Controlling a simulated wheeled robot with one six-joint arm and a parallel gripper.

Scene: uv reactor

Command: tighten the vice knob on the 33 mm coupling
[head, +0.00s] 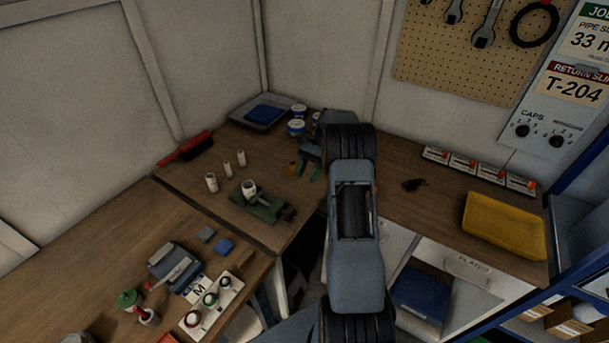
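A green vice (268,206) stands on the corner bench, left of my arm. A white coupling (249,187) sits upright at its jaws. The vice's right end (289,213) is dark, and its knob is too small to make out clearly. My gripper (308,171) is beyond the vice, up and to the right of it, and apart from it.
Three white fittings (227,169) stand behind the vice. Blue-white tins (297,127) and a grey tray (258,113) are at the back corner. A yellow tray (503,226) is at right. A gap separates the benches below my arm.

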